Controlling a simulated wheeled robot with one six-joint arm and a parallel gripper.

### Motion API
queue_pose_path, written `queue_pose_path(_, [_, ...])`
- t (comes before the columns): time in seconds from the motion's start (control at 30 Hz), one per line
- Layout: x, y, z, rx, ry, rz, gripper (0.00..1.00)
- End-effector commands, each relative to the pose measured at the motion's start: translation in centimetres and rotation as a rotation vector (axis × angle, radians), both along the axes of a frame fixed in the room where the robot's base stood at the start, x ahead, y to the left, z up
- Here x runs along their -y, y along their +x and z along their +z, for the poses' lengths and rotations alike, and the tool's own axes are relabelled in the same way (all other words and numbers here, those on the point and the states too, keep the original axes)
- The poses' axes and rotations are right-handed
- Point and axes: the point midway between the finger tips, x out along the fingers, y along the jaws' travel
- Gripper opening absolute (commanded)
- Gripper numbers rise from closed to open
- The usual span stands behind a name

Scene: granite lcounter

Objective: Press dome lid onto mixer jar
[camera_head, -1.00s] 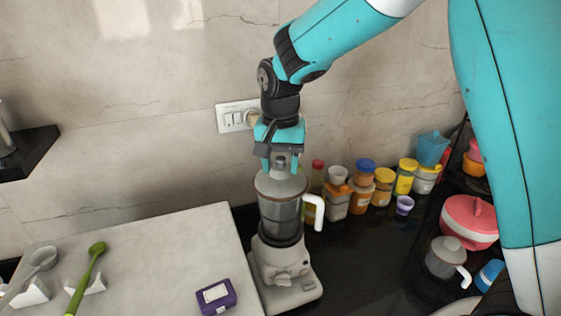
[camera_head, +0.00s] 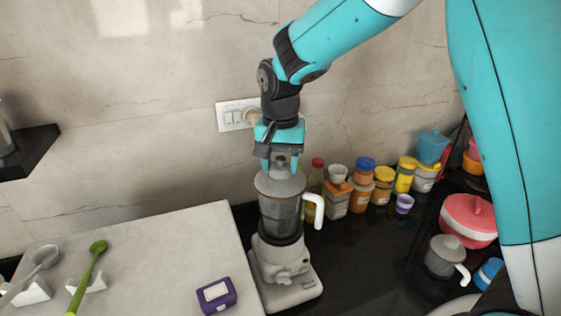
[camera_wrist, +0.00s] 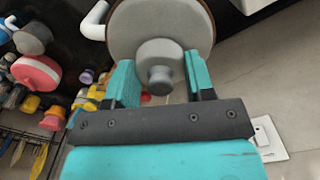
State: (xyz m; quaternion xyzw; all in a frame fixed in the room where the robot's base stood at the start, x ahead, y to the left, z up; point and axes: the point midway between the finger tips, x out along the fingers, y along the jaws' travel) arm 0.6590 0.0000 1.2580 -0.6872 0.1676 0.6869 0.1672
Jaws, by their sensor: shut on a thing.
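The mixer jar (camera_head: 281,222) is a grey see-through jar with a white handle, upright on a white mixer base (camera_head: 284,272). The grey dome lid (camera_head: 280,184) sits at the jar's mouth, looking level; I cannot tell whether it is pressed fully down. My gripper (camera_head: 280,166) points straight down above the jar, its teal fingers shut around the lid's knob. In the wrist view the lid (camera_wrist: 190,25) shows as a round grey disc with its knob (camera_wrist: 160,75) between the two fingers. The fingers hide part of the knob in the head view.
A pale board (camera_head: 150,255) with a purple box (camera_head: 217,295) lies left of the mixer. Several spice jars (camera_head: 362,184) stand behind right by the wall. A red pot (camera_head: 468,220) and a lidded grey jug (camera_head: 446,258) stand farther right. Wall sockets (camera_head: 236,115) are behind my arm.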

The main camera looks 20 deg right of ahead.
Motion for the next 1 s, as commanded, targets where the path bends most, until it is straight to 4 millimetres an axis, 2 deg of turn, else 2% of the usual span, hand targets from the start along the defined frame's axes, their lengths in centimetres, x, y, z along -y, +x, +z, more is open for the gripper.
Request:
queue_pose_path(0.63, [0.00, 0.01, -0.30, 0.000, 0.000, 0.000, 0.16])
queue_pose_path(0.67, [-0.01, 0.03, -0.30, 0.001, 0.000, 0.000, 0.51])
queue_pose_path(0.77, [-0.01, 0.03, -0.27, 0.001, 0.000, 0.000, 0.74])
queue_pose_path(0.8, [-0.01, 0.03, -0.27, 0.000, 0.000, 0.000, 0.79])
queue_pose_path(1.0, [0.00, 0.01, -0.28, 0.000, 0.000, 0.000, 0.79])
